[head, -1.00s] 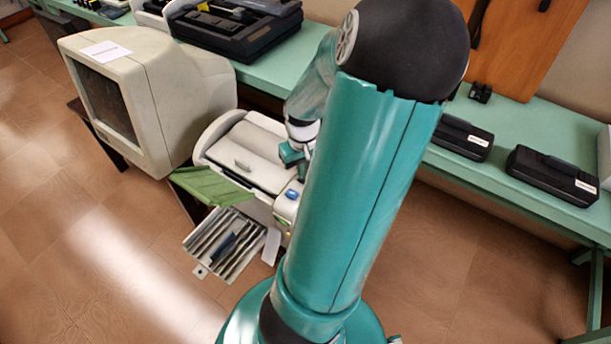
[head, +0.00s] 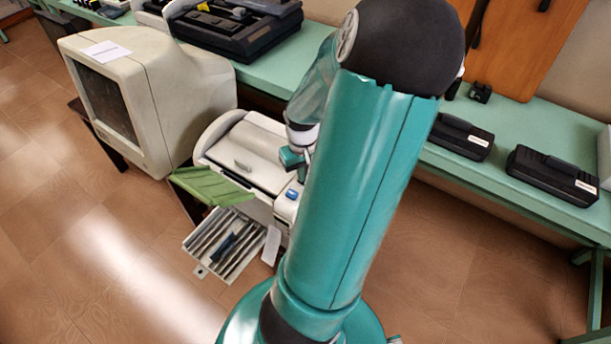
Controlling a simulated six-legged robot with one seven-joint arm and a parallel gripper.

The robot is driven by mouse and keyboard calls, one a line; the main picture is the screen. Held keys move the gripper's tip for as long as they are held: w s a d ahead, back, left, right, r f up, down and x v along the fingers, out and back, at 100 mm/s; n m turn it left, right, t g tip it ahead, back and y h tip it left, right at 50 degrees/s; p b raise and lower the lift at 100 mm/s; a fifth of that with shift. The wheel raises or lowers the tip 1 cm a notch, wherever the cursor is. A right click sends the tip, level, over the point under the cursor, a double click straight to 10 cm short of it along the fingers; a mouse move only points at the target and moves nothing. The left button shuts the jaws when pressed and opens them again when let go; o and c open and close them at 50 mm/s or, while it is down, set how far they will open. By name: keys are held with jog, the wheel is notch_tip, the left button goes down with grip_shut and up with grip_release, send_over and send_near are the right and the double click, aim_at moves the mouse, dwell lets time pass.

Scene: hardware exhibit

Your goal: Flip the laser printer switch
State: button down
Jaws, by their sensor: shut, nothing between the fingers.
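The laser printer (head: 262,150) is a cream and grey machine on the near side of the bench, just right of the old monitor. A small blue switch (head: 291,193) shows on its right-hand top panel. My gripper (head: 292,160) is shut and empty. It is small in view, just above the printer's right side and slightly above the blue switch in the picture. I cannot tell whether it touches the printer. My own arm hides the printer's right edge and part of the wrist.
A bulky beige monitor (head: 150,95) stands close left of the printer. A green flap (head: 212,186) and a ribbed tray (head: 226,244) stick out from the printer's front. A green bench (head: 545,135) behind carries black devices (head: 553,175). The floor at left is clear.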

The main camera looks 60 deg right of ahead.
jog(key=shift+r, duration=3.45)
